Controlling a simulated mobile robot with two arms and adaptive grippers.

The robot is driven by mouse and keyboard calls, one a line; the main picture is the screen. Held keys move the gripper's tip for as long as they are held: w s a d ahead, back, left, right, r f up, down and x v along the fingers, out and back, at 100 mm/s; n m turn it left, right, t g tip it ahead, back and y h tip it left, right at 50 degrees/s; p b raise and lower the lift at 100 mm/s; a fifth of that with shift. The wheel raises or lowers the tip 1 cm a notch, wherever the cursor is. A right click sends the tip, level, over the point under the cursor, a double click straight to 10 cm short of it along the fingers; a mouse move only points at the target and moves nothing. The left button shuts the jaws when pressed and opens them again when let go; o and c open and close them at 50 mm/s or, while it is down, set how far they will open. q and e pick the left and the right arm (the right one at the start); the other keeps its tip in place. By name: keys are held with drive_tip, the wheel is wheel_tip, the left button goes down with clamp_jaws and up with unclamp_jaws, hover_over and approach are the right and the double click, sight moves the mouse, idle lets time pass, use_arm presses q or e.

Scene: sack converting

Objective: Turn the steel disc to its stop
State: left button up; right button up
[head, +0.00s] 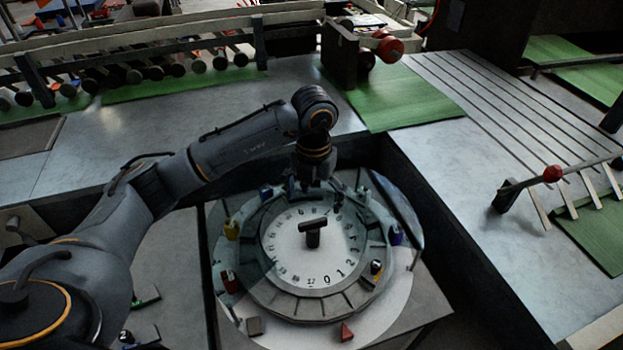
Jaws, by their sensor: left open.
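The steel disc (290,262) lies flat in the middle of a round fixture, with numbers around its face; 0 and 1 are toward the near side. A dark T-shaped handle (313,232) stands up from its centre. My left gripper (316,188) points down over the far side of the disc, behind the handle in the picture. It is open and appears apart from the handle. Its fingertips are small and dark, so their exact height is hard to tell. My right gripper is not in view.
A segmented ring (300,308) surrounds the disc, with several small coloured pieces around it, including a red triangle (346,333) and a yellow piece (231,230). The fixture sits in a recess between metal tables. A red-knobbed lever (552,173) is at right.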

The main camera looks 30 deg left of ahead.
use_arm(q)
wheel_tip(320, 180, up, 7)
drive_tip(key=b, duration=0.1)
drive_tip(key=shift+f, duration=0.2)
drive_tip(key=shift+s+f, duration=0.1)
idle(0.4)
